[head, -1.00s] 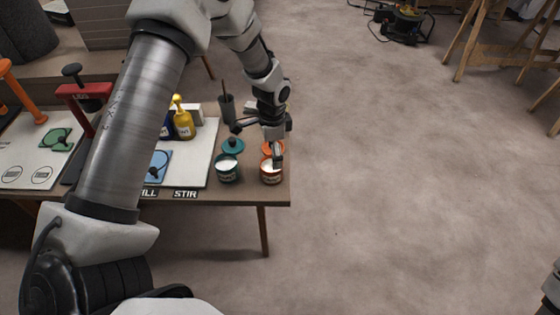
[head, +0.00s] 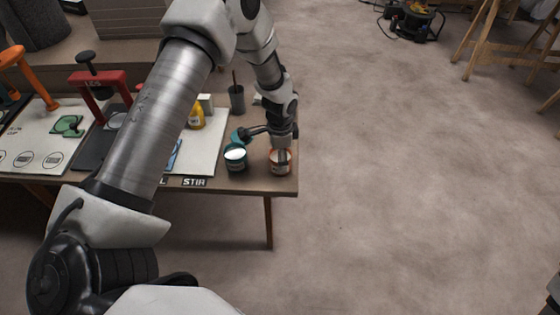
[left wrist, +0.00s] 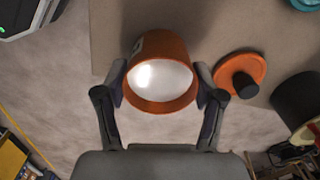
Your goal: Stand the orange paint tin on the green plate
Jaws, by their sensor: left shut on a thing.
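The orange paint tin (head: 280,169) is upright at the right end of the bench, open, with white paint inside. In the left wrist view, the tin (left wrist: 164,46) sits between the two fingers of my left gripper (left wrist: 162,88), one on each side of its wall. My left gripper (head: 282,155) is shut on it from above. I cannot tell whether the tin's base touches the bench. The green plate (head: 67,126) lies on a white board at the far left, with a dark mark on it.
A teal tin (head: 236,160) stands just left of the orange one. An orange lid (left wrist: 238,69) with a dark knob and a dark cup (head: 237,100) are near. A yellow bottle (head: 197,118) and a red press (head: 98,82) stand between tin and green plate.

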